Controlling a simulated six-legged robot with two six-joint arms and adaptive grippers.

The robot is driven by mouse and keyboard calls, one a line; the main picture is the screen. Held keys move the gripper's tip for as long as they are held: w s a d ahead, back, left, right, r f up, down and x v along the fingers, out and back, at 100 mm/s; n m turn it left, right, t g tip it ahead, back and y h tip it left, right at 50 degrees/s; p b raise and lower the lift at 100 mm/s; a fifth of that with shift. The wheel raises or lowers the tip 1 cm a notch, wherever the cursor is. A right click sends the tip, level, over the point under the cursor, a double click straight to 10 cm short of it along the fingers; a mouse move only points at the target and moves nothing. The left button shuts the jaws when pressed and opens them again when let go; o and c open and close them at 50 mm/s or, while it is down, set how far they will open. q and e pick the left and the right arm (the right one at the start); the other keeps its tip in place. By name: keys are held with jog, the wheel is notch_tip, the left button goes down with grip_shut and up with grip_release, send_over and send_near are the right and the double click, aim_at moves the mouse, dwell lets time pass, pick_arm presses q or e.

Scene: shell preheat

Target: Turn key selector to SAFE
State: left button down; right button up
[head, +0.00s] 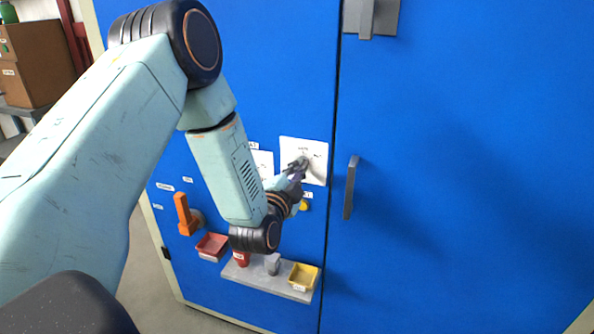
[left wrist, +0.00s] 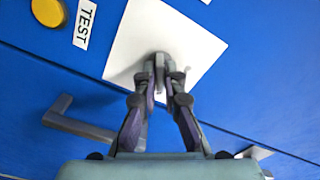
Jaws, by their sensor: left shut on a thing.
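The key selector (left wrist: 160,66) is a small grey knob on a white square plate (head: 316,152) on the blue cabinet front. The plate also shows in the left wrist view (left wrist: 188,32). My left gripper (head: 299,167) reaches the plate from the lower left. In the left wrist view my left gripper (left wrist: 160,82) has its fingers closed around the knob. The fingers hide part of the knob. The markings on the plate are too small to read, so I cannot tell which position the selector points to. My right gripper is not in view.
A yellow button (left wrist: 48,12) with a TEST label (left wrist: 85,23) is beside the plate. A grey door handle (head: 351,187) is to its right. An orange lever (head: 186,215) is at the left. A shelf (head: 262,281) below holds a red cup, a grey item and a yellow bin (head: 303,277).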

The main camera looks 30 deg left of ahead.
pick_arm(q)
jog(key=shift+a+n, duration=0.1)
jog(key=shift+n, duration=0.2)
jog(key=n+b, duration=0.1)
jog(key=n, duration=1)
dwell(0.4)
jog(key=shift+n, duration=0.4)
jog(key=shift+f, duration=0.1)
jog(key=c, duration=1.5)
grip_release()
jog(key=shift+o, duration=0.2)
jog(key=v, duration=1.2)
